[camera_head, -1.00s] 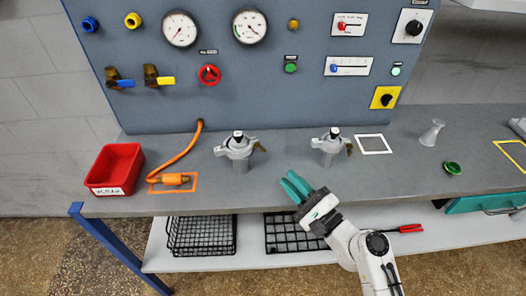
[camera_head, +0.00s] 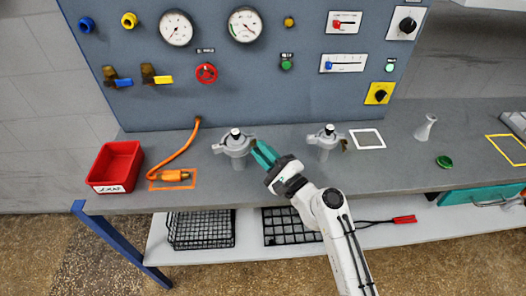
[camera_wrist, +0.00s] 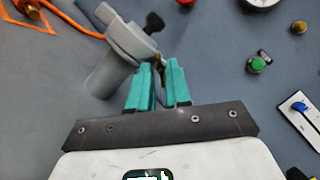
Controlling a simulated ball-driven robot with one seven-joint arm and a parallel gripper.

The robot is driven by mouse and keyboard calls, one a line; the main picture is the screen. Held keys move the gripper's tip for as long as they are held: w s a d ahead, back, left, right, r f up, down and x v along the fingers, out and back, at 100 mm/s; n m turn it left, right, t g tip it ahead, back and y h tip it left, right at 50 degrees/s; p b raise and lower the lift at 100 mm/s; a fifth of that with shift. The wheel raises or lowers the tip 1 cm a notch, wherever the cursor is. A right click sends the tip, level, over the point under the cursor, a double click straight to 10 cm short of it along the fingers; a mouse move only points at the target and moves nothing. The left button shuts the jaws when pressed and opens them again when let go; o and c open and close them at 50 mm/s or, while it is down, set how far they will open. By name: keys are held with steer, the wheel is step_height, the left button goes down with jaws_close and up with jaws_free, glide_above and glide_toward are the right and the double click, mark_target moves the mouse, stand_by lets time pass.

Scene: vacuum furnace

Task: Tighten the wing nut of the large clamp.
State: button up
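Two grey clamps stand on the bench. The left one (camera_head: 235,147) looks larger than the right one (camera_head: 325,142). In the wrist view the larger clamp (camera_wrist: 118,55) is at the upper left, with a black knob on top. Its brass wing nut (camera_wrist: 187,66) shows just past the tips of my teal fingers, partly hidden by them; in the head view the fingers cover it. My gripper (camera_head: 261,152) is at the larger clamp's right side, fingers a small gap apart. It also shows in the wrist view (camera_wrist: 159,72). I cannot tell whether it touches the nut.
A red bin (camera_head: 116,165) and an orange hose fitting (camera_head: 173,176) lie to the left. A gauge panel (camera_head: 250,75) rises behind the bench. A green cap (camera_head: 444,162) and a grey flask-like piece (camera_head: 425,127) are to the right. The bench between the clamps is mostly clear.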

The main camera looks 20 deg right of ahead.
jaws_close()
steer(key=shift+f+m+b, duration=0.15)
steer(key=shift+m+b, duration=0.15)
steer(key=shift+b, duration=0.1)
steer(key=m+t+h+b, duration=0.1)
steer(key=m+b, duration=0.1)
steer(key=m, duration=0.1)
steer(key=shift+a+f+b, duration=0.1)
steer(key=shift+f+b, duration=0.1)
steer(key=shift+b, duration=0.2)
steer(key=m+h+b, duration=0.1)
steer(key=m, duration=0.1)
steer(key=m+t+h+b, duration=0.1)
steer(key=m+b, duration=0.1)
steer(key=m, duration=0.1)
steer(key=shift+a+t, duration=0.1)
steer(key=shift+t, duration=0.2)
steer(key=shift+a+r+m+t+h+b, duration=0.15)
steer(key=shift+m+h+b, duration=0.55)
steer(key=shift+m, duration=0.7)
steer(key=shift+m+t+h+b, duration=0.15)
steer(key=shift+m+h+b, duration=0.25)
steer(key=shift+m+h, duration=0.8)
steer(key=shift+m, duration=0.5)
